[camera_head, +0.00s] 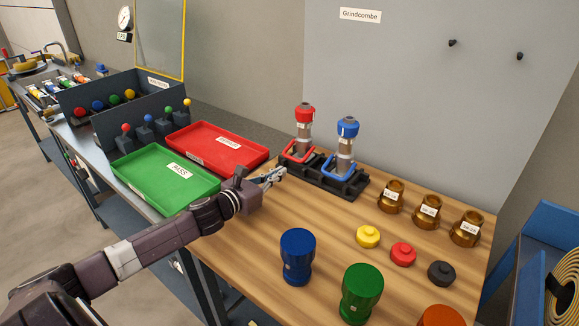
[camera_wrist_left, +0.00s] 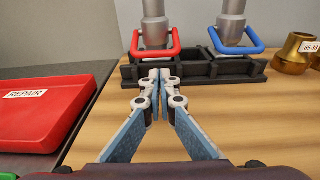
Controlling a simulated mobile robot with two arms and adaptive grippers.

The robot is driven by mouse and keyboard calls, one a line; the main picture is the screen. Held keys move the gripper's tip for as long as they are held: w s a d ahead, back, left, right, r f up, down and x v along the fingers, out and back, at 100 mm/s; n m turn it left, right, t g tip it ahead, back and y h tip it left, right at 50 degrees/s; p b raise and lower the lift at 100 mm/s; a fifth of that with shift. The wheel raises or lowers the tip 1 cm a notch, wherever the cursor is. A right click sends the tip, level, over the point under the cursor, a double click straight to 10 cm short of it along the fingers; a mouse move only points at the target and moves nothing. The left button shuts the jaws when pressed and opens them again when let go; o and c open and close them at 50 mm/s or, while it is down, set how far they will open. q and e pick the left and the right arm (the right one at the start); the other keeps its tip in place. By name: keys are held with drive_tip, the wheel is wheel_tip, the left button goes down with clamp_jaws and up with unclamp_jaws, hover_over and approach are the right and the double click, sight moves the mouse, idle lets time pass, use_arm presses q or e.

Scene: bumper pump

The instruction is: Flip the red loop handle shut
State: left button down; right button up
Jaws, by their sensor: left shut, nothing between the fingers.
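The red loop handle (camera_wrist_left: 135,51) sticks out from the front of a grey pump with a red cap (camera_head: 305,112) in a black rack (camera_wrist_left: 195,72). In the head view the red loop (camera_head: 292,156) hangs low at the pump's base. A matching pump with a blue cap (camera_head: 348,127) and a blue loop handle (camera_wrist_left: 262,45) stands to its right. My left gripper (camera_head: 282,172) is shut and empty. It points at the red loop from in front, and in the left wrist view its fingertips (camera_wrist_left: 154,74) lie just below the loop, apparently apart from it. My right gripper is not in view.
A red tray (camera_head: 245,163) and a green tray (camera_head: 135,187) lie to the left. Brass fittings (camera_head: 429,209), small coloured caps (camera_head: 368,237) and larger jars (camera_head: 298,257) stand to the right and front. Wood between gripper and rack is clear.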

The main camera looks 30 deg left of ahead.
use_arm(q)
drive_tip(key=w, duration=0.4)
drive_tip(key=shift+w+d+f+p, duration=0.15)
drive_tip(key=shift+f+p, duration=0.05)
drive_tip(key=shift+p, duration=0.1)
drive_tip(key=shift+w+d+f, duration=0.1)
drive_tip(key=shift+w+f, duration=0.05)
drive_tip(key=shift+w, duration=0.4)
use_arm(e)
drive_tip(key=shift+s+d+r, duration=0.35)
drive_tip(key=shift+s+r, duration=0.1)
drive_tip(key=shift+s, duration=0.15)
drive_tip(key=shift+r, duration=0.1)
